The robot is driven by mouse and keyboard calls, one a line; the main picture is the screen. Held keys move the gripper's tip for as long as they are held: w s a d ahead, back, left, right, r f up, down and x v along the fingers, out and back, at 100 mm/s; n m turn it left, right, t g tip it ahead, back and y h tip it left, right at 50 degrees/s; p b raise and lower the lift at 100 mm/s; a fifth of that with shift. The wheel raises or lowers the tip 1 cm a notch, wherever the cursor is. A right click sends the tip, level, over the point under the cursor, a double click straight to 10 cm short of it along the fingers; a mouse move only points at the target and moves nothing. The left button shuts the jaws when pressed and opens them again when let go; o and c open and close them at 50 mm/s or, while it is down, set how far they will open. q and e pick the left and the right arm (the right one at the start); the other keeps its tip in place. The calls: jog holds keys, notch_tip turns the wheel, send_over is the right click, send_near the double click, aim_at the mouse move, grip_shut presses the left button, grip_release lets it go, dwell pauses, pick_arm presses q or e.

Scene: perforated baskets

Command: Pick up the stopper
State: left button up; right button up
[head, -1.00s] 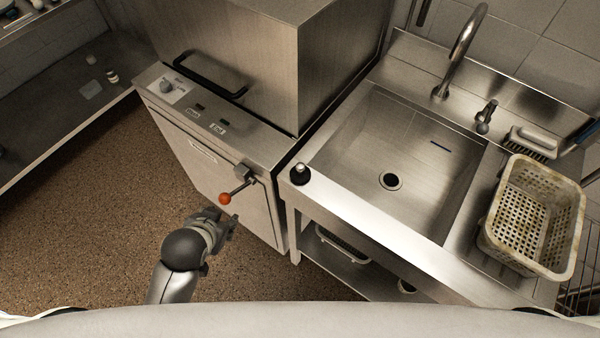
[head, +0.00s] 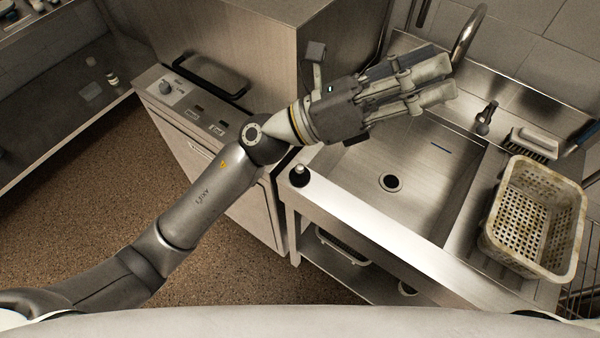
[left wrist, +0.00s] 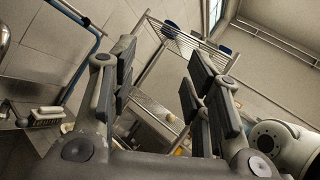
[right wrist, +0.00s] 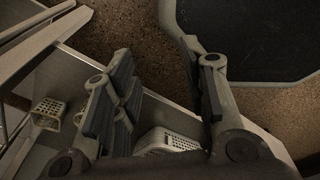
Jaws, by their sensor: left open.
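The stopper (head: 299,175), small and dark with a pale collar, stands on the front left corner of the steel sink's rim in the head view. My left gripper (head: 448,80) is open and empty, raised above the back of the sink basin, up and to the right of the stopper. In the left wrist view my left gripper's fingers (left wrist: 163,72) are apart with nothing between them, and the stopper is not seen. My right gripper (right wrist: 160,75) is open and empty in its own wrist view; it is not in the head view.
The sink basin (head: 350,205) has a drain (head: 391,182). A perforated basket (head: 488,222) sits on the right drainboard, with a brush (head: 534,142) behind it. A faucet (head: 466,32) rises at the back. A steel machine (head: 185,118) stands left. More baskets (right wrist: 170,143) show below my right gripper.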

pick_arm(q)
jog(key=s+d+f+m+g+y, duration=0.4)
jog(key=s+f+m+g+y, duration=0.25)
jog(key=m, duration=0.35)
jog(key=m+t+y, duration=0.6)
jog(key=m+y, duration=0.2)
jog(key=y, duration=0.9)
send_near(300, 167)
jog(key=shift+y, duration=0.35)
jog(key=f, duration=0.2)
jog(key=w+f+p, duration=0.1)
jog(key=f, duration=0.1)
jog(key=shift+a+f, duration=0.1)
jog(key=shift+a, duration=0.15)
jog(key=shift+f, duration=0.4)
jog(key=shift+d+f+p, duration=0.1)
jog(key=shift+f+p, duration=0.4)
jog(key=shift+p, duration=0.1)
notch_tip(300, 167, down, 3)
jog(key=shift+w+d+f+p, duration=0.1)
jog(key=shift+d+f+p, duration=0.1)
jog(key=shift+p, duration=0.6)
jog(key=shift+w+a+f, duration=0.1)
jog(key=shift+f, duration=0.45)
jog(key=shift+c, duration=1.1)
grip_shut()
pick_arm(e)
jog(key=r, duration=0.3)
jog(key=shift+a+r, duration=0.4)
